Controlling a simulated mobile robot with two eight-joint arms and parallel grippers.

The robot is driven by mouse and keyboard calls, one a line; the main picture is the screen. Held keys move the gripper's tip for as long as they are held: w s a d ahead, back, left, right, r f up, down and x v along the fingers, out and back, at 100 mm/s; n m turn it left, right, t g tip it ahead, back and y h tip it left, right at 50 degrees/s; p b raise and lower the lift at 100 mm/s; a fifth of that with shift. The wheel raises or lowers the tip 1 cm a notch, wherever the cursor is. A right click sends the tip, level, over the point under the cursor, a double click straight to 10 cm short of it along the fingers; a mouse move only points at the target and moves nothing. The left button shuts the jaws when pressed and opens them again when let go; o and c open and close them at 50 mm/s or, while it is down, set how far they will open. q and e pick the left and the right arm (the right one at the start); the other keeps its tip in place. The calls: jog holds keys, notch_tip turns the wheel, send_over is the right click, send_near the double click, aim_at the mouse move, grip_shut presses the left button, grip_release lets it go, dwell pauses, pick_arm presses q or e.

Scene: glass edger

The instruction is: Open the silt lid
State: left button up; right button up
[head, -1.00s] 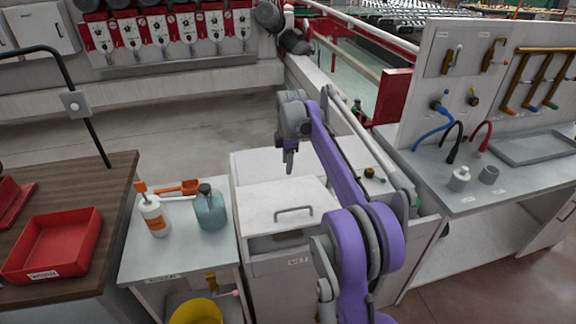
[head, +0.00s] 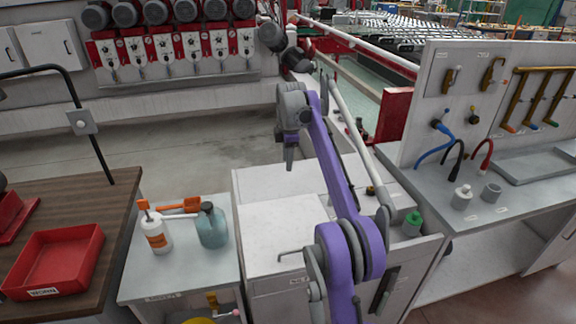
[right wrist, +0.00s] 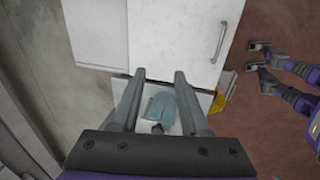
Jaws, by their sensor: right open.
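The silt lid (head: 275,222) is a flat white panel on top of the white cabinet, lying level and closed. Its grey bar handle (head: 290,252) is near the front edge and partly hidden by my right arm in the head view. The lid (right wrist: 170,35) and the whole handle (right wrist: 220,42) also show in the right wrist view. My right gripper (head: 289,160) is above the back part of the cabinet, apart from the lid and handle. In the right wrist view its fingers (right wrist: 160,75) are spread and empty. My left gripper does not show.
A small table left of the cabinet holds a blue-green jug (head: 212,227), a white bottle (head: 156,232) and an orange tool (head: 180,207). A red bin (head: 55,262) sits on the wooden bench. A grey workbench with a pegboard (head: 490,100) stands at right. A green-capped bottle (head: 412,222) is right of my arm.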

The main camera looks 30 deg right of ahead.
jog(key=shift+w+r, duration=0.2)
jog(key=shift+r, duration=0.3)
dwell(0.3)
